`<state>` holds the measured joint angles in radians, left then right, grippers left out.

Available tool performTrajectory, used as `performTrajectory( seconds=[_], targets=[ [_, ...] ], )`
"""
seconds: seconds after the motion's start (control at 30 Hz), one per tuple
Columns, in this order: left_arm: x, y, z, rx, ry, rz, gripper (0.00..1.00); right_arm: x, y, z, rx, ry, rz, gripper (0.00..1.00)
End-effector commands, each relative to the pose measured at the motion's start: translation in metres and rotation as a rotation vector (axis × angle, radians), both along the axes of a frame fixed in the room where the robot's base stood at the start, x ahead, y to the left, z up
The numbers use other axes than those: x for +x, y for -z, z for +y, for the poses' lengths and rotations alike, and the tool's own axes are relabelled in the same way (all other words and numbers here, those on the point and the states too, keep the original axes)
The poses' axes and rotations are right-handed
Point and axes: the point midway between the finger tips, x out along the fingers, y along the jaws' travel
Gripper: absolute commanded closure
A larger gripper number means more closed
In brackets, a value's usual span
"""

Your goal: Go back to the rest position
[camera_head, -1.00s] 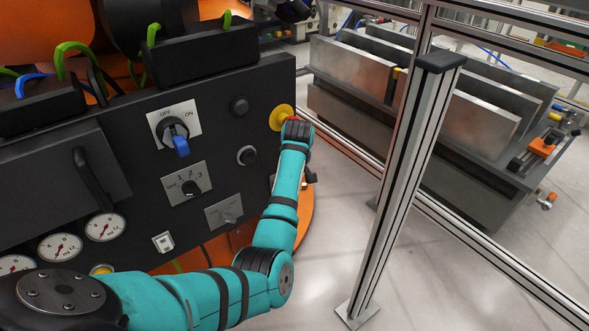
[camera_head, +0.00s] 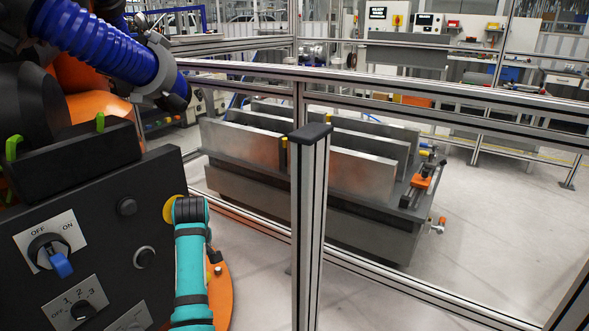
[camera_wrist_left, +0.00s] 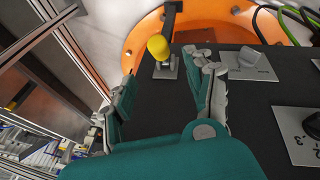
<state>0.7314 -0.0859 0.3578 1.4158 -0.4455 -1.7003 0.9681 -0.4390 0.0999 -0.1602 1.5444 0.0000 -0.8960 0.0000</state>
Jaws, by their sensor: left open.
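My left arm (camera_head: 191,275) is teal with dark joints. It rises from the bottom of the head view, in front of the right edge of a black control panel (camera_head: 105,225). In that view the arm hides its own gripper. In the left wrist view my left gripper (camera_wrist_left: 165,88) is open, with its two teal and grey fingers apart and nothing between them. A lever with a yellow knob (camera_wrist_left: 158,47) stands on a small plate just beyond the fingertips; it appears apart from them. My right gripper is in neither view.
The panel carries a blue-handled OFF/ON switch (camera_head: 58,258) and a 1-2-3 selector (camera_head: 82,310). Open floor (camera_head: 490,215) lies farther right.

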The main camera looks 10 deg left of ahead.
Motion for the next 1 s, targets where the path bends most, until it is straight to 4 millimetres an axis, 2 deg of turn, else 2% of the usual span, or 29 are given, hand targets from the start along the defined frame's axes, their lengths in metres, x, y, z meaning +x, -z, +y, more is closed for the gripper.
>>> performTrajectory(
  seconds=[0.07,0.17,0.27,0.3,0.37,0.4,0.5,0.6,0.8,1.0],
  targets=[
    [-0.008,0.023,0.000,0.028,0.050,0.024,0.46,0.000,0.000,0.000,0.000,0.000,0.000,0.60],
    [-0.025,0.071,-0.003,0.093,0.189,0.067,0.46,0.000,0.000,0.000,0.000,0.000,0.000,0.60],
    [-0.053,0.130,-0.012,0.165,0.385,0.121,0.46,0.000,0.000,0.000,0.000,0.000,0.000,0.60],
    [-0.068,0.155,-0.017,0.191,0.472,0.142,0.46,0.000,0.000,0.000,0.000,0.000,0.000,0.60],
    [-0.092,0.191,-0.028,0.223,0.607,0.172,0.46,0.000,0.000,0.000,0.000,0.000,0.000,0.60],
    [-0.111,0.214,-0.035,0.238,0.697,0.191,0.46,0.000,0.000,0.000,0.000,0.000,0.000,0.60],
    [-0.162,0.266,-0.057,0.259,0.910,0.229,0.46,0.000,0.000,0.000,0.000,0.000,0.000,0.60],
    [-0.213,0.305,-0.079,0.261,1.091,0.252,0.46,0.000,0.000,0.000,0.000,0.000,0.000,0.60],
    [-0.294,0.350,-0.114,0.238,1.334,0.266,0.46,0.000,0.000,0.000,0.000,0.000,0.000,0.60],
    [-0.362,0.373,-0.141,0.202,1.500,0.261,0.46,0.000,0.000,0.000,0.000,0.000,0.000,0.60]
  ],
)
